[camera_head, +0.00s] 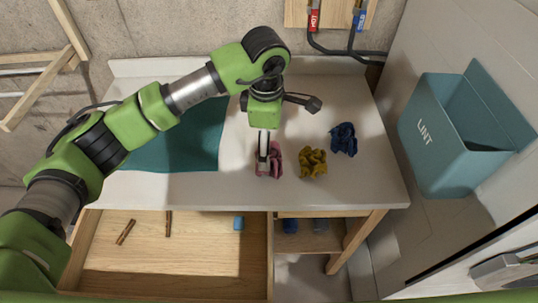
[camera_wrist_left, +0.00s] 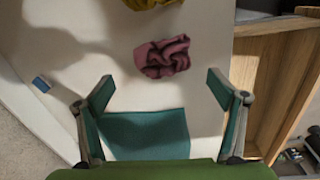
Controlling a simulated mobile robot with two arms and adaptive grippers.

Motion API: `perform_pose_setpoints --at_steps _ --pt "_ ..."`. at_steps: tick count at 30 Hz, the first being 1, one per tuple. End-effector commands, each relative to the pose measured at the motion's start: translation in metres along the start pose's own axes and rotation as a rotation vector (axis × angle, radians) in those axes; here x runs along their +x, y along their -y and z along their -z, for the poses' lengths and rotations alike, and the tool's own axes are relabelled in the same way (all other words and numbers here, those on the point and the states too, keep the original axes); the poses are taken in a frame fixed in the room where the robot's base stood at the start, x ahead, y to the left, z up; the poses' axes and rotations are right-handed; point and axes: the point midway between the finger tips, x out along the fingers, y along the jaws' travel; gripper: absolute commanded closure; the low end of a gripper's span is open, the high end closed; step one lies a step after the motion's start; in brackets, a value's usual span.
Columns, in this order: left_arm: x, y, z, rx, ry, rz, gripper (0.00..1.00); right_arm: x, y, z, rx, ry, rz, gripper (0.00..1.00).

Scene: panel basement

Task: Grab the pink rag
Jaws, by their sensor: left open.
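The pink rag (camera_head: 276,160) lies crumpled on the white countertop, partly hidden behind my left gripper in the head view. In the left wrist view the whole pink rag (camera_wrist_left: 162,57) shows ahead of the fingertips, in line with the gap between them. My left gripper (camera_head: 263,166) is over the counter, pointing down at the rag. Its two fingers (camera_wrist_left: 160,84) are spread wide with nothing between them. The rag appears apart from the fingers. My right gripper is not seen.
A yellow rag (camera_head: 312,163) and a dark blue rag (camera_head: 344,139) lie to the right. A teal mat (camera_head: 190,140) lies left. An open wooden drawer (camera_head: 180,262) sits below the counter's front edge. A teal LINT bin (camera_head: 450,130) hangs on the right.

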Motion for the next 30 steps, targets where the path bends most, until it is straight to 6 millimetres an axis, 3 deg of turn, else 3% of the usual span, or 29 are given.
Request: perform_pose_setpoints --at_steps 8,16,24,25,29,30 --pt "0.020 0.004 0.003 -0.001 -0.001 0.004 0.13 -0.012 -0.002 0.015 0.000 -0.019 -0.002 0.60" --pt "0.057 0.007 0.006 0.000 0.000 0.002 0.13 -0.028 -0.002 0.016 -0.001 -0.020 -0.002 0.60" --pt "0.062 0.006 0.006 0.001 0.000 0.000 0.13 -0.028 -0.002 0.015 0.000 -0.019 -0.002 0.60" --pt "0.062 0.006 0.006 0.001 0.000 0.000 0.15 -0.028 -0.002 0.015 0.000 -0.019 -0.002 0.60" --pt "0.062 0.006 0.006 0.001 0.000 0.000 0.47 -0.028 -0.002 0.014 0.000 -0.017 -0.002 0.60" --pt "0.062 0.006 0.006 0.001 0.000 0.000 0.47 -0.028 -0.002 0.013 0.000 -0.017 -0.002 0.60"
